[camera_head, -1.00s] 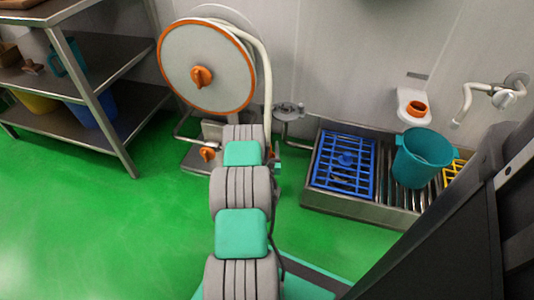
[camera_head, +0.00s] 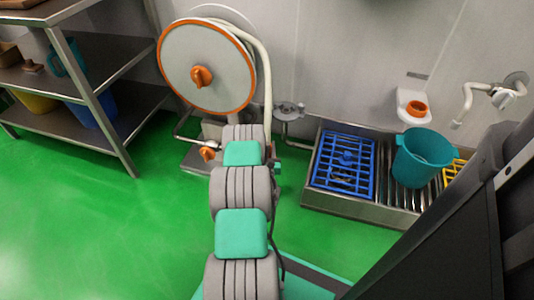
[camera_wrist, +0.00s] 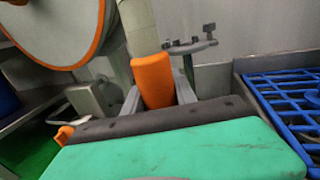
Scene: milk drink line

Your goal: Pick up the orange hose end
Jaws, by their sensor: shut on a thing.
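The orange hose end (camera_wrist: 154,80) shows in the wrist view, at the lower end of the pale hose (camera_wrist: 138,28). My gripper (camera_wrist: 160,92) is shut on it, with a grey finger on either side. In the head view the hose (camera_head: 266,75) comes down from the reel (camera_head: 207,68), a grey disc with an orange rim. There my own arm hides the gripper and most of the hose end.
A steel floor grate (camera_head: 390,190) at right carries a blue rack (camera_head: 342,166) and a teal bucket (camera_head: 420,158). A steel shelf (camera_head: 100,100) stands at left. A small grey bracket (camera_head: 288,110) juts from the wall beside the hose. Green floor is clear in front.

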